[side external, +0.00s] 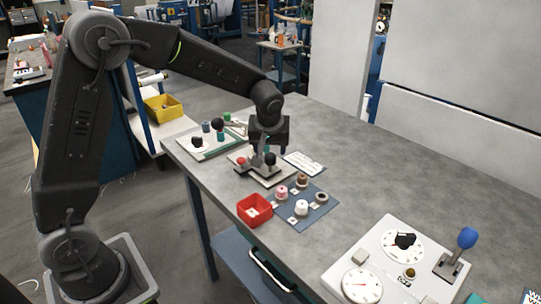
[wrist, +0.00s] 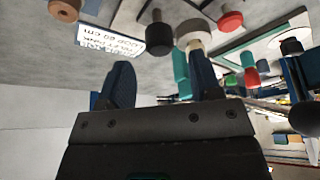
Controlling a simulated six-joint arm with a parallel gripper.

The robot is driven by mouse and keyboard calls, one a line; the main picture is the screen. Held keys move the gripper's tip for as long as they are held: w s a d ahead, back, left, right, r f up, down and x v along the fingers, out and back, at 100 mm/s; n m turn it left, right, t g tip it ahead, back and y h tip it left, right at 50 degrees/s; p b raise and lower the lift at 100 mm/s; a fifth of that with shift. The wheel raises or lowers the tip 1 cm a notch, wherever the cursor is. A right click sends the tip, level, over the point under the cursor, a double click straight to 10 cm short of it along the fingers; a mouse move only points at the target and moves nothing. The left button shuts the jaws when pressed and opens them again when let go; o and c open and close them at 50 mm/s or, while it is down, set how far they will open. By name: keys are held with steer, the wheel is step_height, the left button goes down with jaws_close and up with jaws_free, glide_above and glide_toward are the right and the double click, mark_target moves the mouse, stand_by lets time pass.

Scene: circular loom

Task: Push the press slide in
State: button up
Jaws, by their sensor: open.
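My gripper (side external: 259,157) is open and points down over a small light panel (side external: 268,180) near the back left of the table. In the wrist view the two fingers of my gripper (wrist: 164,78) stand apart. The panel has a red knob (side external: 240,161) and a black knob (side external: 270,158) close to the fingers. In the wrist view the black knob (wrist: 158,38) and red knob (wrist: 229,20) lie beyond the fingertips. I cannot tell for certain which part is the press slide, nor whether a finger touches anything.
A red bin (side external: 254,211) and a blue-grey plate (side external: 318,212) with several spools are in front of the panel. A white printed card (side external: 304,163) lies to its right. A dial board (side external: 392,262) with a blue-knobbed lever (side external: 466,239) is at the right. The table's back middle is clear.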

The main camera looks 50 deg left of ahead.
mark_target(270, 155)
steer(key=shift+x, duration=2.2)
jaws_close()
